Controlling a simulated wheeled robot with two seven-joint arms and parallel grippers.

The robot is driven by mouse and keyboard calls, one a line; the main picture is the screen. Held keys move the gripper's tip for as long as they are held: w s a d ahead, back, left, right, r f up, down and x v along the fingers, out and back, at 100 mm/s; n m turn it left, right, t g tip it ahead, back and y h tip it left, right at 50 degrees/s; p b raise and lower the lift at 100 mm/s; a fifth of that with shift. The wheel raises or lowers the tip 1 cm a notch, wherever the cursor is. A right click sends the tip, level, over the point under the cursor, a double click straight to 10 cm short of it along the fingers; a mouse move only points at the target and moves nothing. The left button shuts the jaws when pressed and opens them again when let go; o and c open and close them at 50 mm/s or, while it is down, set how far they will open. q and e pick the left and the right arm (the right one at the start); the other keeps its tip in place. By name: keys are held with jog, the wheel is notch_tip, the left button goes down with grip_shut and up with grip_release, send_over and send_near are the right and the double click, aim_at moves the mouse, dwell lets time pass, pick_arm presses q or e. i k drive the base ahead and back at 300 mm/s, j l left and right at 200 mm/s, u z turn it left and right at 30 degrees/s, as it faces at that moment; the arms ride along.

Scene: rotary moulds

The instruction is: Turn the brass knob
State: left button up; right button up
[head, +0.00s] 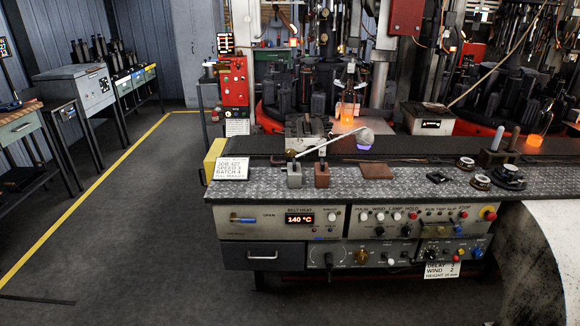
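A round brass-coloured knob (361,256) sits on the lower control panel (342,262) at the front of the bench, right of a black switch lever (328,260). A smaller brass-coloured knob (440,230) sits on the panel farther right, among black and coloured knobs. The pictures do not show which one the task means. The markings around both are too small to read. Neither of my grippers is in view, and nothing touches the knobs.
The display (300,219) above the panel reads 140 °C. The metal bench top (400,183) overhangs the controls and carries blocks and small round parts. A grey drawer (262,256) lies left of the panel. The floor (150,240) at left is clear.

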aim_at(289, 153)
jog(key=i+z, duration=0.25)
jog(key=i, duration=0.75)
jog(key=i+z, duration=0.25)
jog(key=i, duration=0.75)
jog(key=j, duration=0.05)
